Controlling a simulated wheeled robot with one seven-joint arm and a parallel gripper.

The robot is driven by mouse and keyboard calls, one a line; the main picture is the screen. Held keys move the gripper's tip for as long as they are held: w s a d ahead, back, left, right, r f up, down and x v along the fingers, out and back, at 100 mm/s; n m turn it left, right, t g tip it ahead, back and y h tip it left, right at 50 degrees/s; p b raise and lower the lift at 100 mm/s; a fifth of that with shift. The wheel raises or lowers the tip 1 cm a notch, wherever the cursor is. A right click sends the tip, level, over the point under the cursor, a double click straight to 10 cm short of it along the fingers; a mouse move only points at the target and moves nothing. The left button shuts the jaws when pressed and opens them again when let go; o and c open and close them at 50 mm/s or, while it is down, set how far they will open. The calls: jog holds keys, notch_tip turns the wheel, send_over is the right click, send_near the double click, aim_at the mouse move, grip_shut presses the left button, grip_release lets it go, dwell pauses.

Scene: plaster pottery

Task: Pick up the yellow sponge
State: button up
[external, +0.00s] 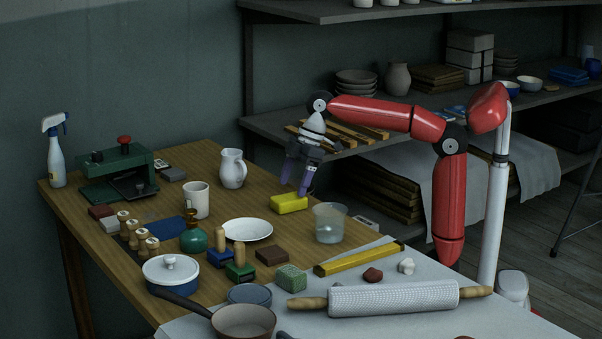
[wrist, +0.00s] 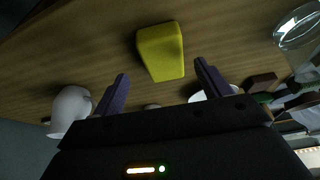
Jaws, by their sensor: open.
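The yellow sponge (external: 289,203) is a small bright block lying on the wooden table near its back right edge. My gripper (external: 294,190) hangs above the sponge in the external view, pointing down, with its purple fingers apart. In the wrist view the sponge (wrist: 161,51) shows whole, ahead of the two open fingers and roughly between their lines. The gripper (wrist: 160,83) is empty there. No contact between fingers and sponge is visible, though the exact height is hard to tell.
A white pitcher (external: 232,168) stands left of the sponge. A clear plastic tub (external: 329,223) stands to its right, also visible in the wrist view (wrist: 299,32). A white plate (external: 246,230) lies in front. A white mug (external: 196,200) and several stamps stand farther left.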

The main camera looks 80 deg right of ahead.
aim_at(291, 196)
jog(key=x, duration=0.4)
jog(key=shift+s+a+f+b, duration=0.2)
jog(key=shift+a+f+b, duration=0.1)
jog(key=shift+b, duration=0.1)
jog(key=shift+d, duration=0.1)
jog(key=shift+c, duration=0.2)
jog(key=c, duration=1)
